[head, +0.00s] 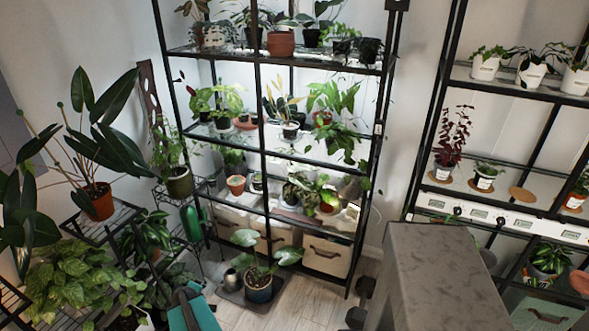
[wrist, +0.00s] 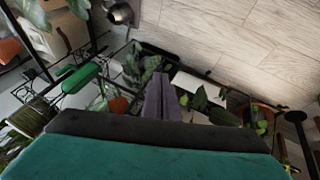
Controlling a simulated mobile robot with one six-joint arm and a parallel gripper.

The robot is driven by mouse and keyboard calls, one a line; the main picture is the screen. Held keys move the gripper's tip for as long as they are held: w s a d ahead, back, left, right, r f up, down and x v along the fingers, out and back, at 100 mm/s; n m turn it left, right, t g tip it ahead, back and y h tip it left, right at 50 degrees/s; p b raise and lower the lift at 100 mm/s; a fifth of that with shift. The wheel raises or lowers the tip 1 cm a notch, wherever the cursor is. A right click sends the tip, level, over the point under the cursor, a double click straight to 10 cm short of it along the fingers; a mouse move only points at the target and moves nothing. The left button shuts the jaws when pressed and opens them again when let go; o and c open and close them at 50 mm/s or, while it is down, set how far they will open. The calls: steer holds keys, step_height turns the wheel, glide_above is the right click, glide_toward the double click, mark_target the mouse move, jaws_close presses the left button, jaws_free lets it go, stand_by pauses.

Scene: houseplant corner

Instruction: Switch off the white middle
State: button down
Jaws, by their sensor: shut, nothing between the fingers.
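A long white strip (head: 546,230) runs along the right rack in the head view, below the shelf with the red-leaved plant. It carries small panels and dark round knobs; a middle knob (head: 501,221) shows on it. The settings of its switches are too small to read. My gripper (wrist: 160,78) shows in the wrist view, its purple-grey fingers together and empty, above floor-level plants. The teal part of my arm shows at the bottom of the head view, far left of the strip. The strip is not visible in the wrist view.
A grey speckled block (head: 440,275) stands in front of the right rack. The middle rack (head: 325,215) is full of plants. A potted plant (head: 258,290) stands on the floor, and plant stands (head: 95,222) crowd the left. Some wooden floor (head: 310,305) is clear.

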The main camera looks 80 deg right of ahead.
steer(key=s+d+r+m+g+h+p, duration=0.15)
steer(key=s+d+r+h+p, duration=0.6)
steer(key=s+d+r, duration=1.8)
steer(key=s+d+r+g+h+p, duration=0.1)
steer(key=s+r+g+h+p, duration=0.1)
steer(key=s+r, duration=1)
steer(key=s+d+r+g+h+p, duration=0.1)
steer(key=s+r+g+h+p, duration=0.2)
steer(key=s+r, duration=1)
steer(key=s+g+h, duration=0.1)
steer(key=s+g, duration=0.1)
steer(key=s, duration=0.6)
steer(key=shift+p, duration=0.3)
steer(key=shift+w+r+g, duration=0.1)
steer(key=shift+w+g, duration=0.05)
steer(key=shift+g, duration=0.1)
